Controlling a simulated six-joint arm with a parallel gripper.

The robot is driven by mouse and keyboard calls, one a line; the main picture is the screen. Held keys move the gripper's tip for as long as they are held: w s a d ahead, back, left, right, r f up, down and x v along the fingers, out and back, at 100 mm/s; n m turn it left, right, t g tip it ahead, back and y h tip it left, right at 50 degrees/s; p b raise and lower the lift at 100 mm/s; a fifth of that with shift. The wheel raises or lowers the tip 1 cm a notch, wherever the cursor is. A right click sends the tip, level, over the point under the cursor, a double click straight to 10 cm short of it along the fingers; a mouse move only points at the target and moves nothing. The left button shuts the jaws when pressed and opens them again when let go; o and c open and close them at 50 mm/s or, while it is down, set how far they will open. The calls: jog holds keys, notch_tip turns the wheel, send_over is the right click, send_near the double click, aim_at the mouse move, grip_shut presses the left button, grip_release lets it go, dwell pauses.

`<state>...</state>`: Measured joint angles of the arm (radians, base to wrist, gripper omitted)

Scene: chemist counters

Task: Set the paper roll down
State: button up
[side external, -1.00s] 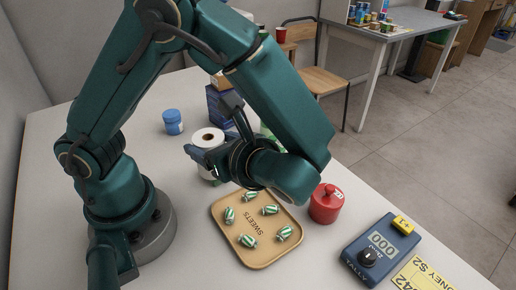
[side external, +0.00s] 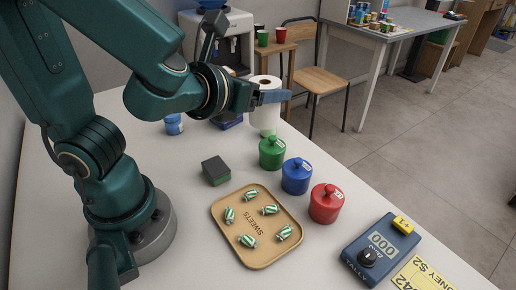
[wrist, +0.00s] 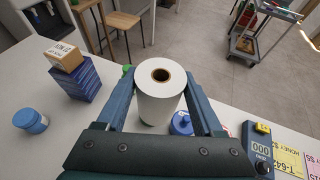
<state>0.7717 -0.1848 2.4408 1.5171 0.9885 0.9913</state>
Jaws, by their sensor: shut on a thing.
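The white paper roll (side external: 264,115) is upright, with its brown core showing in the wrist view (wrist: 161,76). My gripper (side external: 272,97) is shut on it, one finger on each side, as the wrist view also shows (wrist: 160,92). The roll is at the far side of the counter (side external: 120,180), behind the green jar (side external: 271,154). A bit of green shows at its lower end in the side view; I cannot tell whether the roll's bottom touches anything.
Blue (side external: 297,177) and red (side external: 325,204) lidded jars stand in front of the roll. A sweets tray (side external: 222,205), a dark green block (side external: 215,171) and a tally device (side external: 380,248) are nearer. A blue box (wrist: 78,78) with a small carton (wrist: 64,56) on top stands left in the wrist view.

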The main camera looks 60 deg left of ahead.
jog(key=s+a+f+n+g+y, duration=0.25)
jog(key=a+n+y, duration=0.25)
jog(key=a, duration=0.3)
jog(key=s+a+f+n+g+y, duration=0.1)
jog(key=s+a+n+g+y, duration=0.1)
jog(key=s+a+n+g, duration=0.6)
jog(key=s+a+n+g+y, duration=0.1)
jog(key=s+a+n+g, duration=0.4)
jog(key=s, duration=0.5)
jog(key=shift+g, duration=0.65)
jog(key=shift+w+d+f, duration=0.9)
jog(key=shift+w+f, duration=0.85)
jog(key=shift+f, duration=0.1)
jog(key=shift+w+d+f, duration=0.9)
jog(key=shift+w+f, duration=0.85)
jog(key=shift+f, duration=0.15)
jog(key=shift+w+d+f, duration=0.9)
jog(key=shift+w+f, duration=0.85)
jog(key=shift+f, duration=0.1)
jog(key=o, duration=1.4)
jog(key=shift+f, duration=0.1)
jog(key=shift+o, duration=0.2)
